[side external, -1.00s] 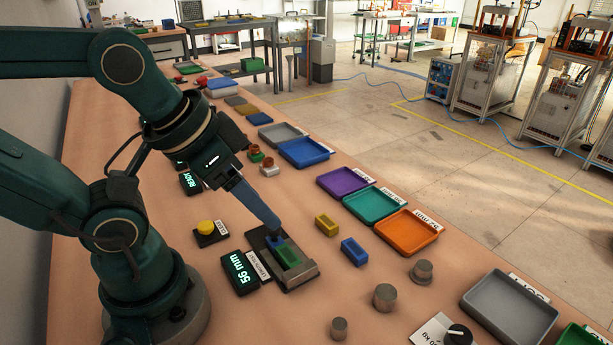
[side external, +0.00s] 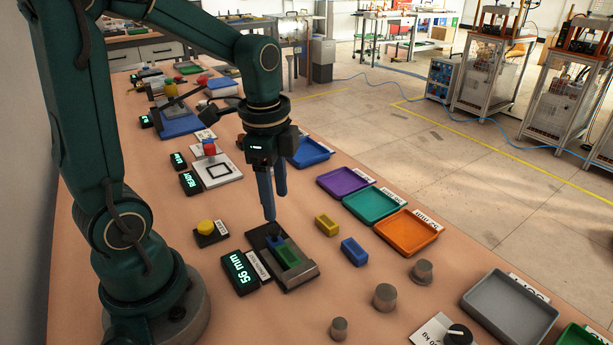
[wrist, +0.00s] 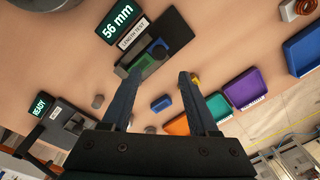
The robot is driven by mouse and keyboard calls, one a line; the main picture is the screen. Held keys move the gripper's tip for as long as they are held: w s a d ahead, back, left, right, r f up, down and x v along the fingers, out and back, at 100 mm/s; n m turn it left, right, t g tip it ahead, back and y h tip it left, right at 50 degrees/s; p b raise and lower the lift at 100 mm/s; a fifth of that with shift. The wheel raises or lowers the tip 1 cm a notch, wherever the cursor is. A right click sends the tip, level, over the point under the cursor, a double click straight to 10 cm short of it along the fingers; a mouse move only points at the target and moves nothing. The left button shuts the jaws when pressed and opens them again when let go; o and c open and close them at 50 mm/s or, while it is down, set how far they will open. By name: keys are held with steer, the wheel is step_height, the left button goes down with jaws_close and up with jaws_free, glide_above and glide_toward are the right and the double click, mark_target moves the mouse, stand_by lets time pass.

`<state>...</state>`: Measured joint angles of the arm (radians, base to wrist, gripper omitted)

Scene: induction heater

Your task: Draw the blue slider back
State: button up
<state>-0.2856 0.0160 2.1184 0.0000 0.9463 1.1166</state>
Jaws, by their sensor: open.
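The blue slider (side external: 273,241) sits in the dark metal length gauge (side external: 299,280) at the end of a green block (side external: 288,255). They seem to touch, but I cannot be sure. In the wrist view the slider (wrist: 157,47) has a dark round knob by it, and the green block (wrist: 142,63) lies to its lower left. My gripper (side external: 276,206) is open and empty, pointing down above the far end of the gauge. In the wrist view its two fingers (wrist: 160,77) are wide apart, with the gauge beyond them.
The display (side external: 240,272) beside the gauge reads 56 mm. A yellow button (side external: 206,228) stands to the left. A yellow block (side external: 326,225) and a blue block (side external: 354,252) lie to the right. Beyond them are purple (side external: 344,182), teal (side external: 374,206) and orange (side external: 406,233) trays.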

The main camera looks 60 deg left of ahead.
mark_target(274, 228)
steer(key=shift+s+a+f+n+g, duration=0.15)
steer(key=shift+a+f+g, duration=0.05)
steer(key=shift+f, duration=0.35)
steer(key=shift+s+a+f+n+g, duration=0.1)
steer(key=shift+a+f+n+g, duration=0.1)
steer(key=shift+f, duration=2.5)
jaws_close()
